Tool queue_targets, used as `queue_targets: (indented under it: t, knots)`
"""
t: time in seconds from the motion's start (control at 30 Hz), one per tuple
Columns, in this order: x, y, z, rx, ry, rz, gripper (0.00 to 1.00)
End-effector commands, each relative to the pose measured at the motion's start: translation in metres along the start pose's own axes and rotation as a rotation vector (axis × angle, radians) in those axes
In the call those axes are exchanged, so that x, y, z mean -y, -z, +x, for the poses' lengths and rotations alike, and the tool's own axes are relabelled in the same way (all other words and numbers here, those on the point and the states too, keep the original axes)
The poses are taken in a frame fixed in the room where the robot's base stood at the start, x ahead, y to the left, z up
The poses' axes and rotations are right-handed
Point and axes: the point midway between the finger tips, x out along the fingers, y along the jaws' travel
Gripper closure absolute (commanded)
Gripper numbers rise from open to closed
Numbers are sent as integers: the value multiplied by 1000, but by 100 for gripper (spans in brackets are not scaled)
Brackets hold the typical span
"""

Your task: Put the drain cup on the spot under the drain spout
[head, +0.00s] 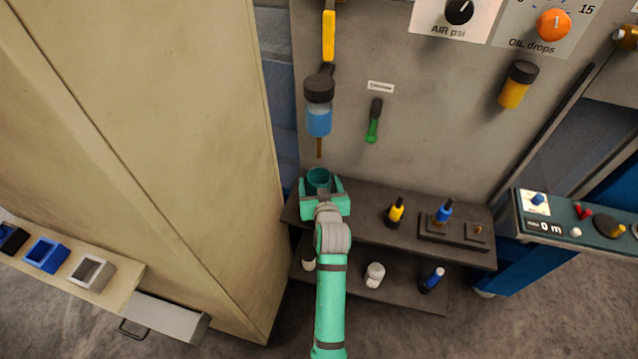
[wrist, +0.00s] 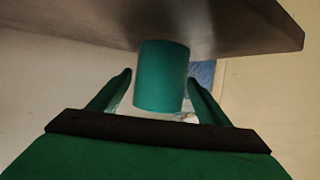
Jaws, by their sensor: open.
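The drain cup (head: 318,176) is a small teal cup with an open, dark top. It stands upright on the upper dark shelf, at the left end, below the thin brown drain spout (head: 319,147). The spout hangs from a blue filter bowl (head: 319,120) on the panel, with a gap above the cup. My gripper (head: 321,185) is open, with a finger on each side of the cup. In the wrist view the cup (wrist: 160,76) sits between the fingers, with gaps visible on both sides. The marked spot under the cup is hidden.
The upper shelf (head: 365,218) also carries a yellow bottle (head: 396,212) and a blue-topped item (head: 443,212) on a dark block. A lower shelf holds a white bottle (head: 375,274) and a blue one. A tall beige cabinet (head: 200,150) stands close on the left. A green-handled lever (head: 373,122) hangs right of the spout.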

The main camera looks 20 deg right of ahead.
Motion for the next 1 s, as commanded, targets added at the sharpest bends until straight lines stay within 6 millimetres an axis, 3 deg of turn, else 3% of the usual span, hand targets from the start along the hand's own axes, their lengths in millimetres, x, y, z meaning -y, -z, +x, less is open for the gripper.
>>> queue_targets:
  t: [0.53,0.87,1.0]
  knots:
    - [0,-2,-98,2,0,0,30]
    - [0,-2,-116,2,0,0,30]
    - [7,-16,-122,3,2,0,30]
